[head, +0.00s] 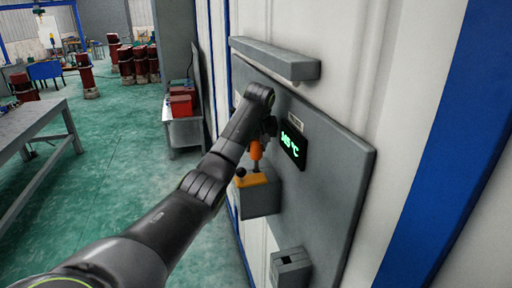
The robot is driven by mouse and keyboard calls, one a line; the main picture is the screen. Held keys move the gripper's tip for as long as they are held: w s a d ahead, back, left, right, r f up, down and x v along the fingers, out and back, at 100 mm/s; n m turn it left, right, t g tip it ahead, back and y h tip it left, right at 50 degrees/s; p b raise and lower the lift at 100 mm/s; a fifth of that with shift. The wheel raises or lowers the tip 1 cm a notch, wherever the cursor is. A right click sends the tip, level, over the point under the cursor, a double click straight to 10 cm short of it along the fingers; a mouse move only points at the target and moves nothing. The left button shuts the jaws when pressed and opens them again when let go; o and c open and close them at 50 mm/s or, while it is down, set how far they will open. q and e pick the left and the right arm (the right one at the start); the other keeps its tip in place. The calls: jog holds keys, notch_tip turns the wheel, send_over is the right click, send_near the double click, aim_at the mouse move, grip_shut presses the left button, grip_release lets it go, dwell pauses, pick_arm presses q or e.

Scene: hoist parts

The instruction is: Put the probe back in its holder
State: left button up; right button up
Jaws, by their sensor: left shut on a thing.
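My left gripper (268,128) is at the grey wall panel (325,170), mostly hidden behind my own wrist. It is shut on the probe, whose orange part (256,150) shows just below it. The probe's lower end points down toward a grey box with an orange top (256,181); I cannot tell whether they touch. A black knob stands on that box's left side. A smaller grey box with a dark opening (290,268) sits lower on the panel. I cannot tell for sure which box is the holder. My right gripper is not in view.
A black display (293,147) with green digits in °C is right beside the gripper. A grey ledge (275,60) juts out above. A blue post (445,150) stands at right. A small table with red boxes (182,102) and a grey bench (30,130) stand left; green floor between is free.

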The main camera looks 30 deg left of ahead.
pick_arm(q)
jog(key=shift+r, duration=0.15)
jog(key=shift+r, duration=2.35)
jog(key=shift+s+a+r, duration=0.1)
jog(key=shift+a+r, duration=0.05)
jog(key=shift+r, duration=0.3)
jog(key=shift+s+a+r, duration=0.1)
jog(key=shift+a+r, duration=0.05)
jog(key=shift+r, duration=0.3)
jog(key=shift+a, duration=0.3)
jog(key=shift+c, duration=0.4)
jog(key=shift+d, duration=0.1)
jog(key=shift+s+d+f, duration=0.1)
jog(key=shift+d+f, duration=0.05)
jog(key=shift+f, duration=0.2)
